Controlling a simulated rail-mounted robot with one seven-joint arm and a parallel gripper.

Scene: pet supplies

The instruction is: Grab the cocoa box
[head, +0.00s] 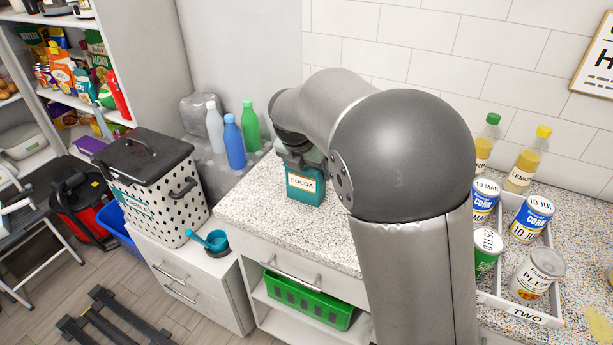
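The cocoa box (305,189) is teal with a pale label reading COCOA. The fingers are small and partly hidden by my arm. I cannot tell whether they are open or closed on the box, or whether they touch it.
Blue (234,143), green (251,127) and white (214,127) bottles stand left of the box. A dotted bin (155,205) stands farther left. A white tray (548,290) with several cans is at right. Two bottles (521,168) stand behind it.

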